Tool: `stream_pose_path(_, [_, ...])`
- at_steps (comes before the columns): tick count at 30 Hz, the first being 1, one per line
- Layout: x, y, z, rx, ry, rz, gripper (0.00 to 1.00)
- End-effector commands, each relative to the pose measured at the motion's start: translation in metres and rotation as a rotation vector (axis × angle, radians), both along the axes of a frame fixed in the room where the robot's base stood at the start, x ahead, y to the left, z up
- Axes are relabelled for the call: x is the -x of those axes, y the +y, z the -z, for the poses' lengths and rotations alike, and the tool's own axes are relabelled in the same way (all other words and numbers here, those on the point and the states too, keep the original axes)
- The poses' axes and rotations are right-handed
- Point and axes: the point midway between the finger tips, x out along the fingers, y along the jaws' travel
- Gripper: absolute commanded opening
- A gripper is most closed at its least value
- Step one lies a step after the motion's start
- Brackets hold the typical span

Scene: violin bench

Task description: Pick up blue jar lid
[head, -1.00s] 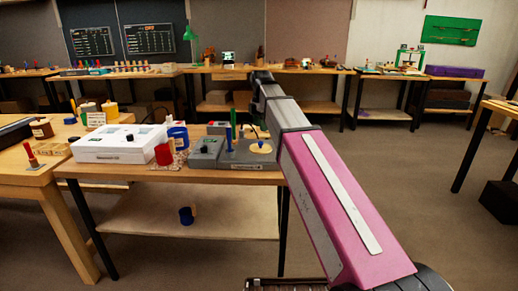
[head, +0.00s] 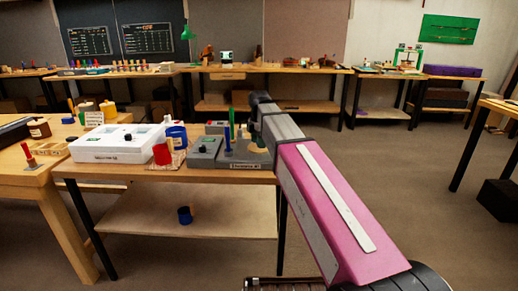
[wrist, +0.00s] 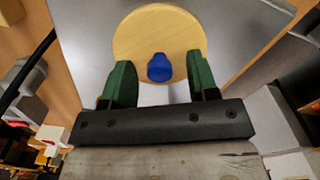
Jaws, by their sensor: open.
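The blue jar lid appears to be a round pale-wood disc with a blue knob (wrist: 160,68), lying flat on a grey surface. In the wrist view the knob stands between the green fingers of my gripper (wrist: 162,72), with a gap on each side. The gripper is open and empty. In the head view the disc (head: 255,148) lies on a grey block at the right of the near bench, partly hidden by my arm.
A grey box (head: 205,149), a red cup (head: 162,154) and a white case (head: 110,147) are further left. A blue cylinder (head: 185,215) sits on the lower shelf. Open floor lies right.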

Motion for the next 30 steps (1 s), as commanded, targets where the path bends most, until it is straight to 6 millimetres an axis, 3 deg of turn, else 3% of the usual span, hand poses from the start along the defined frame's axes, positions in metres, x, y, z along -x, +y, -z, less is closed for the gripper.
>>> stream_pose_path(1, [0.0,0.0,0.0,0.0,0.0,0.0,0.44])
stream_pose_path(5, [0.0,0.0,0.0,0.0,0.0,0.0,0.02])
stream_pose_path(17, [0.0,0.0,-0.005,0.0,0.0,0.0,0.0])
stream_pose_path(30, [-0.001,0.0,-0.074,0.0,-0.002,0.0,0.0])
